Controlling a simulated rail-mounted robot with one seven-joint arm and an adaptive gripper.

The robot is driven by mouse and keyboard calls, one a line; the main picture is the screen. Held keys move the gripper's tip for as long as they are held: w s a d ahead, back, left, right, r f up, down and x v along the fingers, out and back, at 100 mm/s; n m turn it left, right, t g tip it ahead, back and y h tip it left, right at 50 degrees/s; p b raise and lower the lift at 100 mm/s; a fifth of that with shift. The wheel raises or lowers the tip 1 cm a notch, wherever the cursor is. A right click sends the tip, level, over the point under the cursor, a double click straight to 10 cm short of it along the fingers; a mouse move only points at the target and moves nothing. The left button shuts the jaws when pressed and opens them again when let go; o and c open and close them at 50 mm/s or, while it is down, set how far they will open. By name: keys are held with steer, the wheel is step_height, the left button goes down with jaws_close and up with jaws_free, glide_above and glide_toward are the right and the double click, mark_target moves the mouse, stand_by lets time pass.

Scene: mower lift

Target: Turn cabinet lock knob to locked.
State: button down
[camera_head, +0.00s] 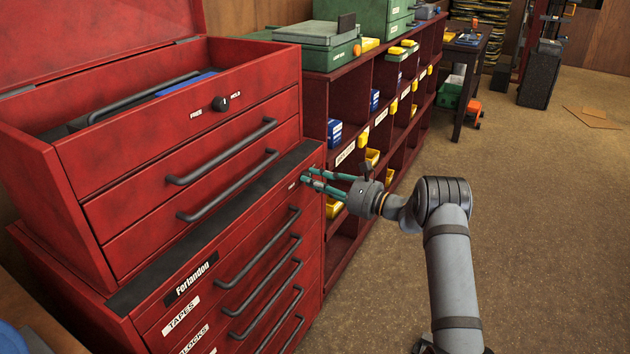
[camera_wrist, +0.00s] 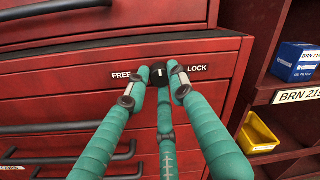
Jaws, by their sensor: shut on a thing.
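The cabinet is a red tool cabinet (camera_head: 152,315), and its lock knob (camera_wrist: 161,74) is a small black round knob in the wrist view. The knob sits between the words FREE on the left and LOCK on the right. Its white mark looks about upright, between the two words. My gripper (camera_wrist: 160,76) has teal fingers shut around the knob, with fingertips at its left and right sides and one finger below. In the head view my gripper (camera_head: 304,177) reaches the cabinet's upper right front, and its fingers hide the knob.
A second black knob (camera_head: 221,103), marked FREE and HOLD, is on the open red top chest (camera_head: 110,140). Drawer handles (camera_head: 260,246) stick out below my gripper. A red shelf (camera_head: 345,105) with blue and yellow bins stands just right. The floor (camera_head: 540,240) at right is clear.

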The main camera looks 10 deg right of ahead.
steer(key=shift+r+m, duration=0.1)
steer(key=shift+m, duration=0.2)
steer(key=m+g+p, duration=0.1)
steer(key=m+p, duration=0.6)
steer(key=m, duration=0.9)
steer(key=shift+w+d+m, duration=0.1)
steer(key=shift+m, duration=0.2)
stand_by(0.5)
steer(key=c, duration=1.5)
jaws_free()
